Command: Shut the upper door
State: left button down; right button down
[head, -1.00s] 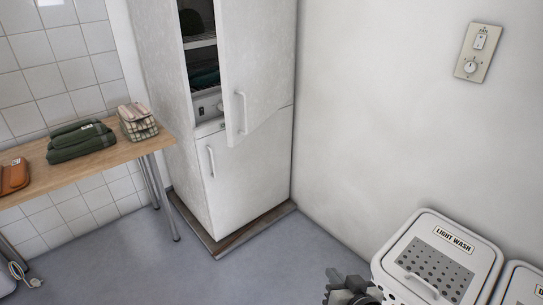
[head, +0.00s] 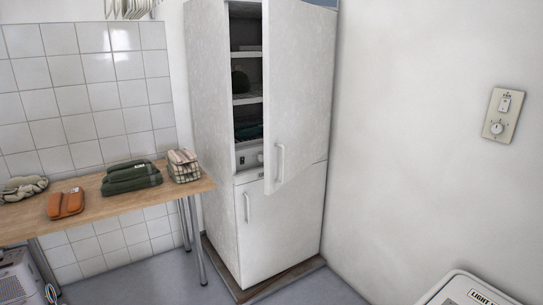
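The upper door (head: 300,90) of a tall white cabinet (head: 213,130) stands partly open, swung out from its left edge. Its vertical handle (head: 281,163) is near the door's lower left. Through the gap I see shelves (head: 247,98) with dark items on them and a small control panel at the bottom. The lower door (head: 285,225) is shut, with its own handle (head: 246,207). Neither of my grippers shows in the head view now.
A wooden table (head: 120,205) left of the cabinet holds folded green cloth (head: 131,178), a checked bundle (head: 183,166), an orange item (head: 66,203) and a grey cloth. Floor before the cabinet is partly visible and clear.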

aim_at(300, 38)
jog(key=z, duration=0.7)
jog(key=i, duration=0.75)
jog(key=z, duration=0.15)
